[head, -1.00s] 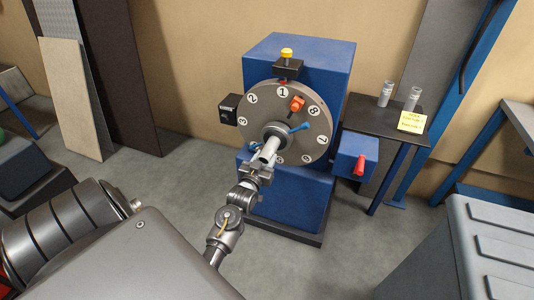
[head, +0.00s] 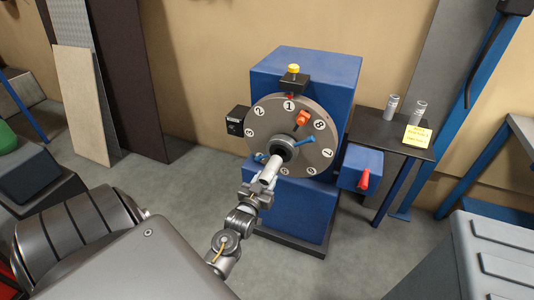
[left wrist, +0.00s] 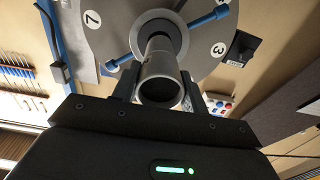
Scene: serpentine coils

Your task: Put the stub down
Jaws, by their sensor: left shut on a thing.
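My left gripper (head: 262,186) is shut on the stub (head: 268,172), a short grey metal tube. The stub points at the hub (head: 281,150) of the numbered grey dial (head: 262,117). In the left wrist view the stub's open round end (left wrist: 160,88) faces the camera between the two fingers (left wrist: 158,92), with the hub behind it. I cannot tell whether its far end touches the hub. My right gripper is not in view.
A blue machine (head: 320,75) carries the dial, with blue handles and an orange knob (head: 302,118). A blue box with a red handle (head: 364,180) sticks out at its right. Two grey tubes (head: 392,106) and a yellow note (head: 417,136) are on the dark side table (head: 372,125).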

